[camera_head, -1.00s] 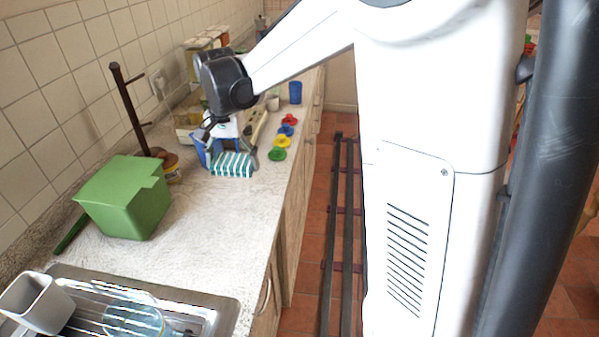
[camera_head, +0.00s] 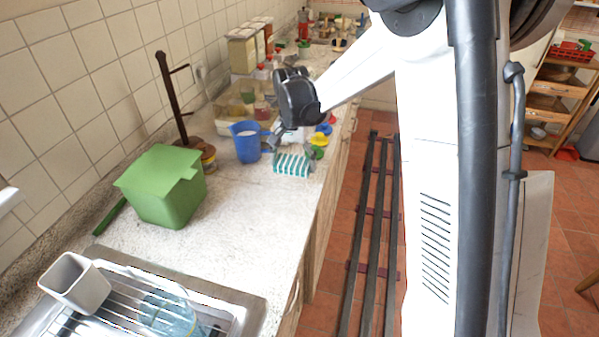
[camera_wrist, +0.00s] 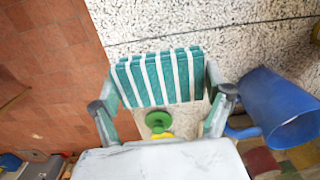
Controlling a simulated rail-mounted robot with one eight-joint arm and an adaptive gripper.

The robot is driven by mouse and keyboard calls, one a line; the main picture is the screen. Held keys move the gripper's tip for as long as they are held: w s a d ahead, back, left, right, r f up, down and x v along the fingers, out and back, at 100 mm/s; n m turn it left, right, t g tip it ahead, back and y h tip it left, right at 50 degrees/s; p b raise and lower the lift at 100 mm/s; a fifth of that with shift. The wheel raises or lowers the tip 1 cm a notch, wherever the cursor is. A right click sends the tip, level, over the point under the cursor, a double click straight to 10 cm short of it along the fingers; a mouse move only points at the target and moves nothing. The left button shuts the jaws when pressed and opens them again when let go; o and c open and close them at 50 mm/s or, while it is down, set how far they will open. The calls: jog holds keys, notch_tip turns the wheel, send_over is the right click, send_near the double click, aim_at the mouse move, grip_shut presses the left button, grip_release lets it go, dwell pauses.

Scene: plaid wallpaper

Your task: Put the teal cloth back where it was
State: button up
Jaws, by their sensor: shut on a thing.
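The teal cloth (camera_head: 292,165) is folded, with teal and white stripes. In the wrist view the cloth (camera_wrist: 160,78) lies between the two fingers of my gripper (camera_wrist: 160,100), which is shut on it. In the head view my gripper (camera_head: 291,155) holds it over the counter, to the right of a blue pitcher (camera_head: 247,143). I cannot tell whether the cloth touches the counter. The pitcher also shows in the wrist view (camera_wrist: 280,108), close to the right finger.
A green bin (camera_head: 160,190) stands nearer on the counter, left of the cloth. A sink with a rack (camera_head: 130,310) is at the front. Green, yellow and blue discs (camera_head: 318,140) lie just beyond the gripper. The pale counter (camera_head: 235,215) between cloth and sink is clear.

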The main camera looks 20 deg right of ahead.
aim_at(299, 180)
jog(key=shift+w+d+f, duration=0.35)
jog(key=shift+d+f, duration=0.05)
jog(key=shift+d, duration=0.15)
jog(key=shift+w+d+f, duration=0.3)
jog(key=shift+d+f, duration=0.1)
jog(key=shift+d, duration=0.1)
jog(key=shift+f, duration=1.95)
jog(key=shift+f, duration=0.2)
jog(key=o, duration=1.1)
jog(key=shift+r, duration=0.1)
